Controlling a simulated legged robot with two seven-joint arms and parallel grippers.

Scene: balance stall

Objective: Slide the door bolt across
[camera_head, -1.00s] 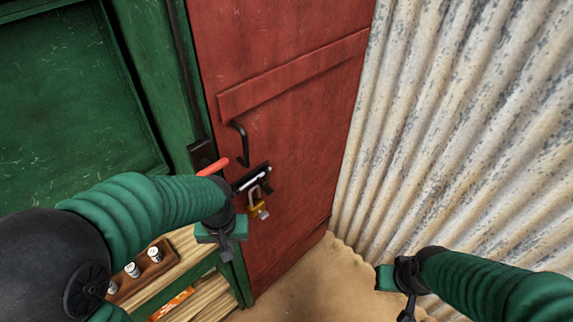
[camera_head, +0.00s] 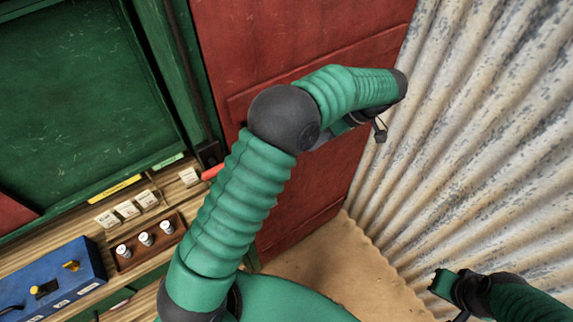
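The red door (camera_head: 300,30) stands at the upper middle with a cross plank. The door bolt, its padlock and the black door handle are hidden behind my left arm. My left arm reaches up from the bottom and bends to the right across the door. My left gripper (camera_head: 362,125) is partly hidden under its forearm, in front of the door's right part; its opening does not show. My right gripper (camera_head: 446,284) is low at the right, away from the door, and its fingers are too cut off to judge.
A red lever (camera_head: 212,172) sticks out beside the door's left edge. A shelf at left holds a wooden block with white-topped weights (camera_head: 145,239), small cards (camera_head: 127,209) and a blue box (camera_head: 55,281). A corrugated metal wall (camera_head: 480,130) closes the right side. Sandy ground (camera_head: 335,265) is clear below.

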